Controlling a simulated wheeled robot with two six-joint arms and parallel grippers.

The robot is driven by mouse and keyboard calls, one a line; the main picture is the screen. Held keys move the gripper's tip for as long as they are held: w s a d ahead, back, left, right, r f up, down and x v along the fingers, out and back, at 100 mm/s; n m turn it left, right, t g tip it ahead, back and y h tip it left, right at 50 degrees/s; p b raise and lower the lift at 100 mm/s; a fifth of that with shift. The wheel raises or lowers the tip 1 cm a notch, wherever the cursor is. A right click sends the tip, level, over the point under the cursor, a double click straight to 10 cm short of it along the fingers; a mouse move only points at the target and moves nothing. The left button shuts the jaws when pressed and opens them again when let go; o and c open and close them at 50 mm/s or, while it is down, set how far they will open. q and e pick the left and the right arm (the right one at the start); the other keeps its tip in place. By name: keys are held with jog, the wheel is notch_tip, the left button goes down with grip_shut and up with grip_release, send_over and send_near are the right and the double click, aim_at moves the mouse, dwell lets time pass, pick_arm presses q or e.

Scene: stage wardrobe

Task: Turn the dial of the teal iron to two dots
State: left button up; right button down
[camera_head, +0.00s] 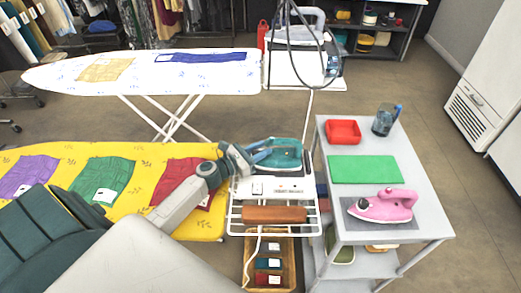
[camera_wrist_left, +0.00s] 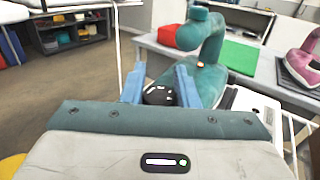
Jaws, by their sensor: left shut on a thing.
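The teal iron (camera_head: 287,154) sits on the white rack stand at the end of the yellow ironing board. In the left wrist view its teal body and raised handle (camera_wrist_left: 214,50) fill the middle, with a small lit spot on the body. My left gripper (camera_head: 262,154) reaches the iron from the left. In the left wrist view its blue fingers stand on both sides of a dark round dial (camera_wrist_left: 159,93), and the gripper is shut on it. The dial's dot marks cannot be read. My right gripper is not in view.
A white board (camera_head: 130,73) stands behind, with open floor between.

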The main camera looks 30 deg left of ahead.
pick_arm(q)
jog(key=shift+d+f+m+g+h+b, duration=0.1)
jog(key=shift+f+m+g+h+b, duration=0.1)
jog(key=shift+m+g+h+b, duration=1.1)
jog(key=m+g+h+b, duration=0.2)
jog(key=h, duration=0.1)
jog(key=shift+s+d+h+b, duration=0.2)
jog(key=shift+h+b, duration=0.1)
jog(key=shift+b, duration=0.1)
jog(key=shift+s+r+m+g+h+b, duration=0.1)
jog(key=shift+r+m+g+h+b, duration=0.05)
jog(key=shift+m+g+h+b, duration=0.35)
jog(key=o, duration=1)
jog(key=shift+c, duration=0.2)
